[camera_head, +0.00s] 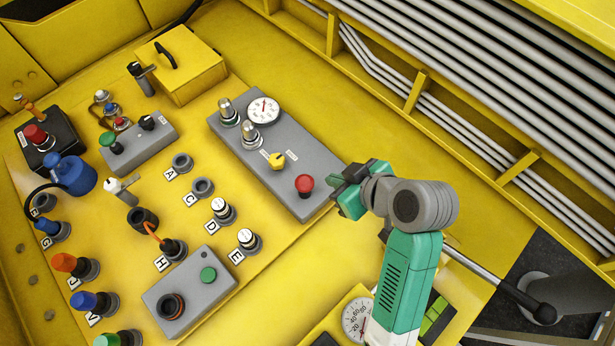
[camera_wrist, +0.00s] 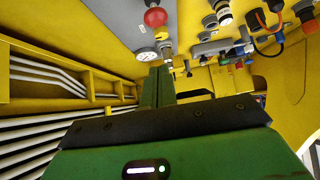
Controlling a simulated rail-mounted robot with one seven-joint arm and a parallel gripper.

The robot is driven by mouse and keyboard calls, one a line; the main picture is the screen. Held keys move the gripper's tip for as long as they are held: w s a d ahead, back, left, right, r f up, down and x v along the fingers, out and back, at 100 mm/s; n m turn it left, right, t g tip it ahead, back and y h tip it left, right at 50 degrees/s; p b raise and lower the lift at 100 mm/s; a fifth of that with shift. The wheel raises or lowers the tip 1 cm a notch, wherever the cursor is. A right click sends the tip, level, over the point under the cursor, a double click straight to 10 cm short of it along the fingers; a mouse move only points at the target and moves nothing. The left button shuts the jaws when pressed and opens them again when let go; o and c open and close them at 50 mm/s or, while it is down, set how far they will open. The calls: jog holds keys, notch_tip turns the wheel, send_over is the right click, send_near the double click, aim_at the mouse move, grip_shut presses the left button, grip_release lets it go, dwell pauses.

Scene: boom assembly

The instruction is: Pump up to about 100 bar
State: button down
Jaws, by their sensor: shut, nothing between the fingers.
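A pressure gauge (camera_head: 357,317) with a white numbered dial sits at the lower middle of the head view, partly hidden by my arm; I cannot read its needle. My green gripper (camera_head: 350,190) is shut and empty, just right of the red mushroom button (camera_head: 304,183) on the long grey panel, apart from the lever. In the wrist view the shut fingers (camera_wrist: 157,86) point toward the panel, and the lever is not seen.
The long grey panel (camera_head: 287,154) carries a second white gauge (camera_head: 263,109), a yellow knob (camera_head: 277,160) and metal fittings. Several colored connectors and a blue plug (camera_head: 73,174) stand at left. White pipes (camera_head: 480,60) run along the yellow wall at upper right.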

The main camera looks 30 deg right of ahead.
send_over(310, 187)
notch_tip(310, 187, down, 7)
jog(key=shift+s+d+r, duration=0.1)
jog(key=shift+r, duration=0.05)
notch_tip(310, 187, down, 4)
jog(key=shift+r, duration=0.25)
jog(key=shift+f, duration=0.35)
jog(key=shift+f+b, duration=0.9)
jog(key=shift+f, duration=0.6)
